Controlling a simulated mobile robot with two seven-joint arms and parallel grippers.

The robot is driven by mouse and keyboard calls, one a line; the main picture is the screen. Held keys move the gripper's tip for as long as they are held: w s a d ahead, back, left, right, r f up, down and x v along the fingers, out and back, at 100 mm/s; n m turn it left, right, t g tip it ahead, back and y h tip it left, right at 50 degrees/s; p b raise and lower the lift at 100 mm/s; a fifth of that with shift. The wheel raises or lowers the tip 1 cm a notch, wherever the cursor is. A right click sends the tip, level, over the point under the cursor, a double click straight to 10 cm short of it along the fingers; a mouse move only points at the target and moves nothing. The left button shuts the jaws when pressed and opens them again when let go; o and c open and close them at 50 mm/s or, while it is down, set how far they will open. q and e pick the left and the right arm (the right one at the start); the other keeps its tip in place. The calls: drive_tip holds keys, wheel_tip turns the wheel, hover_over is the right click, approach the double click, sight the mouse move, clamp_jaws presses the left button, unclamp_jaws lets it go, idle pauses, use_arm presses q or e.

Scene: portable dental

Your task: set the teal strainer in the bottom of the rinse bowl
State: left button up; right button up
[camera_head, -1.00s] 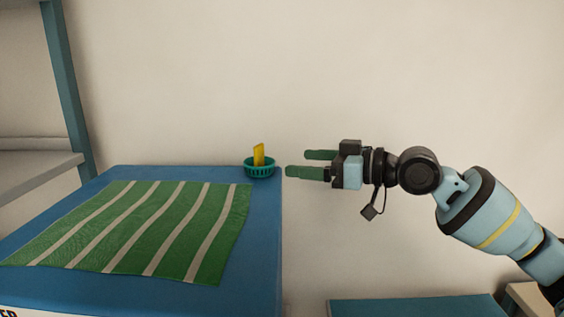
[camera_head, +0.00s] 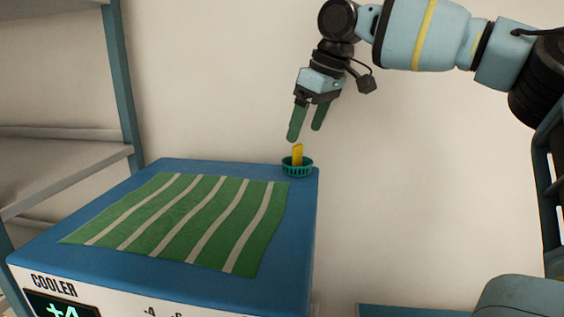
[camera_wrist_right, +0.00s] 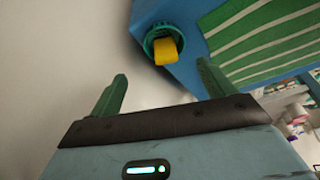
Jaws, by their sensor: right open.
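The teal strainer (camera_head: 297,170) is a small slotted basket with a yellow upright tab (camera_head: 297,154). It sits at the far right corner of the blue cooler top. It also shows in the right wrist view (camera_wrist_right: 152,36), beyond the fingertips, with the yellow tab (camera_wrist_right: 165,51) pointing toward the camera. My right gripper (camera_head: 305,138) points down just above the tab, its two green fingers apart and empty. In the right wrist view the open fingers (camera_wrist_right: 162,76) lie either side of the picture's middle, short of the tab. The rinse bowl is not in view. My left gripper is not in view.
A green and white striped cloth (camera_head: 185,222) covers much of the blue cooler (camera_head: 300,215) top. A grey shelf with teal posts (camera_head: 122,80) stands at the left. A plain wall is behind. A blue-topped surface (camera_head: 400,311) shows low at the right.

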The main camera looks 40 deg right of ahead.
sight(299, 145)
drive_tip(key=shift+s+a+p+x, duration=0.1)
drive_tip(key=shift+a+x, duration=0.05)
drive_tip(key=shift+x, duration=1.1)
drive_tip(key=shift+s+a+p+x, duration=0.1)
drive_tip(key=shift+a+x, duration=0.05)
drive_tip(key=shift+x, duration=1.05)
drive_tip(key=shift+s+a+p+x, duration=0.1)
drive_tip(key=shift+a+x, duration=0.1)
drive_tip(key=shift+x, duration=1.05)
drive_tip(key=c, duration=1.1)
drive_tip(key=shift+o, duration=0.2)
drive_tip(key=shift+r, duration=0.1)
wheel_tip(299, 145, up, 18)
